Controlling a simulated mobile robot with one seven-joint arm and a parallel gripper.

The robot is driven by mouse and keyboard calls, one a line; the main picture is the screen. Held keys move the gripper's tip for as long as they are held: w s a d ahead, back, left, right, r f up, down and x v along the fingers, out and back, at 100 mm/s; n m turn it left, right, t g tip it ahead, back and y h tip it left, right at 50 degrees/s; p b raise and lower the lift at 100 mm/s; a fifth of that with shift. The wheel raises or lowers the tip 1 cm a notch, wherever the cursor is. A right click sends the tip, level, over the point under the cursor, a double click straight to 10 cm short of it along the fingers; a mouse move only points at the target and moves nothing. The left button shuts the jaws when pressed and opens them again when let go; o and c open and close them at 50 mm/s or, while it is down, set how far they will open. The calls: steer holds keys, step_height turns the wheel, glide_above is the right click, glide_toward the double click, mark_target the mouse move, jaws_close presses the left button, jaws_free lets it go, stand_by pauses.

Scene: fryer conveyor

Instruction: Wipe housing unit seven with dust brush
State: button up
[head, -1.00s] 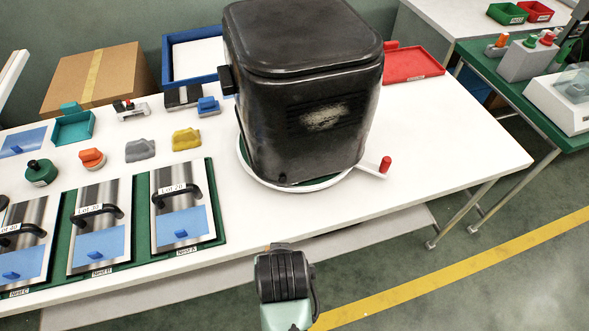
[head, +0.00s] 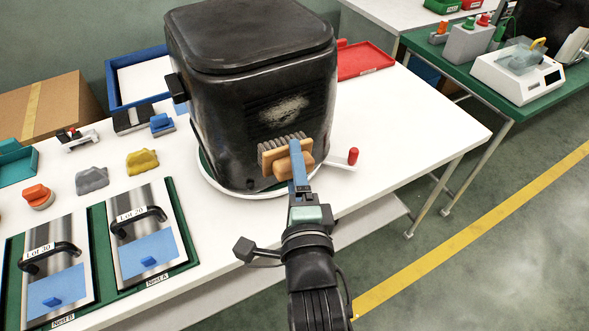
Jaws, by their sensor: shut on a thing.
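The black housing (head: 235,130) stands on a round white turntable (head: 222,190) with a red-knobbed handle (head: 352,157). A pale dusty patch (head: 286,109) shows on its vented front face. No unit number is legible on it. My gripper (head: 299,178) is shut on the dust brush (head: 284,158), which has a tan wooden body and grey bristles. The brush is in front of the lower right of the housing face, just below the dusty patch, bristles toward the housing. I cannot tell whether the bristles touch it.
On the left are nests with steel lids (head: 150,235) and black handles. Grey (head: 91,180) and yellow (head: 142,161) pieces and an orange knob (head: 37,196) lie behind them. A blue tray (head: 112,85) and a red tray (head: 366,60) flank the housing. The table's right end is clear.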

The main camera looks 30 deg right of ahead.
steer(key=shift+w+a+r+b, duration=0.1)
steer(key=shift+w+b, duration=0.2)
steer(key=shift+w, duration=1.2)
steer(key=shift+w+a+b, duration=0.1)
steer(key=shift+w+b, duration=0.2)
steer(key=shift+w, duration=1.15)
steer(key=shift+w+b, duration=0.6)
steer(key=shift+w, duration=0.6)
